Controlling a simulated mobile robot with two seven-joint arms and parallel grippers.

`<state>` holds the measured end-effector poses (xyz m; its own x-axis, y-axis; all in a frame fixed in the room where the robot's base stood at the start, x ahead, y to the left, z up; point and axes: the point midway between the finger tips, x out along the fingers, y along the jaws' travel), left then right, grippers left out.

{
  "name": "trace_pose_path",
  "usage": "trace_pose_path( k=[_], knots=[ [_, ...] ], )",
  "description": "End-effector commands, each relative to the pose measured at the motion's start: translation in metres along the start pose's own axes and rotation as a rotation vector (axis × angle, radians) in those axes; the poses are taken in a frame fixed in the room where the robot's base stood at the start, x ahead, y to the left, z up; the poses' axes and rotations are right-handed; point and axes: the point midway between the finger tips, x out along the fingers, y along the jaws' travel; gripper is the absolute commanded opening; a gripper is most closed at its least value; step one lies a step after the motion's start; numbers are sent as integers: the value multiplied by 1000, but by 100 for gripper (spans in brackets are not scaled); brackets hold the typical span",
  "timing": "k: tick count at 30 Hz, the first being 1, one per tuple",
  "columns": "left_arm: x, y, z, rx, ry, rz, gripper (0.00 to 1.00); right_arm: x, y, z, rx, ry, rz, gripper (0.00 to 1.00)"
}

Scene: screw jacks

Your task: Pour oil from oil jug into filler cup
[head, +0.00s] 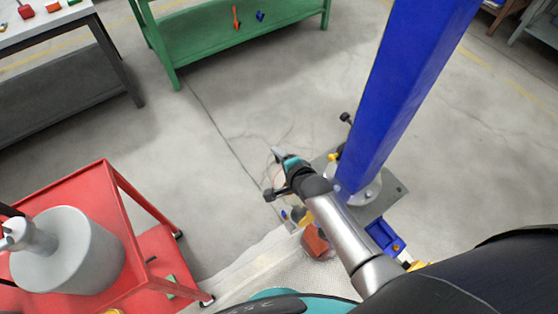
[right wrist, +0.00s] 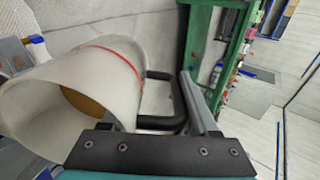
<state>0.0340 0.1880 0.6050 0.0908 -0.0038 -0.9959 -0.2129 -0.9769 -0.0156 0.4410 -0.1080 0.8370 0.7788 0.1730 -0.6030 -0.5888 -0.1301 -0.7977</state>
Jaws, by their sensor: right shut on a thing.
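The oil jug (right wrist: 85,80) is a translucent white vessel with a red line around it and a black handle. It lies tilted on its side in the right wrist view, its wide mouth facing left, with amber oil visible inside. My right gripper (head: 279,176) is shut on the jug's handle (right wrist: 160,122). In the head view the jug is hard to make out at the gripper, which is left of the blue column's foot. I cannot pick out the filler cup with certainty.
A blue column (head: 405,90) rises from a grey base plate (head: 385,203) close to my right arm. A red cart (head: 140,205) carries a large grey cylinder (head: 70,258) at left. A red-orange block (head: 315,241) lies below the gripper. A green bench (head: 190,45) stands beyond open floor.

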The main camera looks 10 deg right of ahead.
Motion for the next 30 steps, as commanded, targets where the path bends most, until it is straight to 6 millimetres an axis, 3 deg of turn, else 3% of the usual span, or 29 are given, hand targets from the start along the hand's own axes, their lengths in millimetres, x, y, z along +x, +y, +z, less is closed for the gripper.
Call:
trace_pose_path(
  k=[30],
  knots=[
    [19,0,1,0,1,0,55,-27,-13,0,-1,0,-212,0]
  ],
)
